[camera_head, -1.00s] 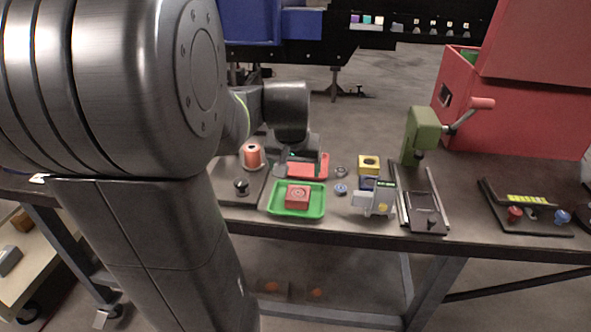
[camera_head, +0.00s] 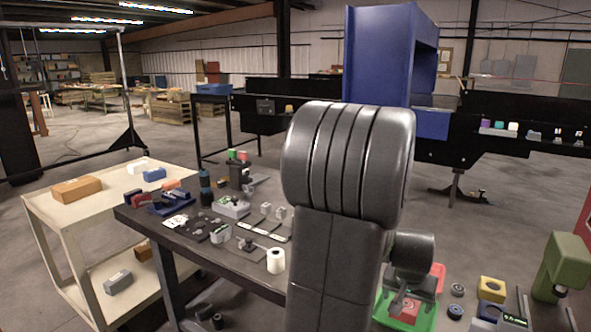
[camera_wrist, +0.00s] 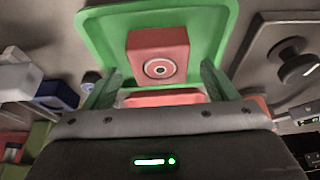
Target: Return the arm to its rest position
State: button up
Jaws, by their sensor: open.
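My arm stands in the right middle of the head view, with my gripper (camera_head: 405,298) low beside the bench's near edge, above the green tray (camera_head: 382,312). In the wrist view my gripper (camera_wrist: 158,82) has its two green fingers apart, with nothing held between them. The red block (camera_wrist: 158,45) with a round mark lies in the green tray (camera_wrist: 105,35), just beyond the fingertips. The block (camera_head: 406,311) is partly hidden by my gripper in the head view.
The dark workbench (camera_head: 190,240) carries several small parts and a white roll (camera_head: 276,261). A beige cart (camera_head: 50,215) stands at left. A green press (camera_head: 565,262) and yellow block (camera_head: 491,289) are at right. A blue machine (camera_head: 375,60) stands behind; open floor lies between.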

jog(key=shift+w+d+f, duration=0.15)
jog(key=shift+w+f, duration=0.1)
jog(key=shift+f, duration=0.35)
jog(key=shift+r, duration=0.75)
jog(key=shift+s, duration=0.1)
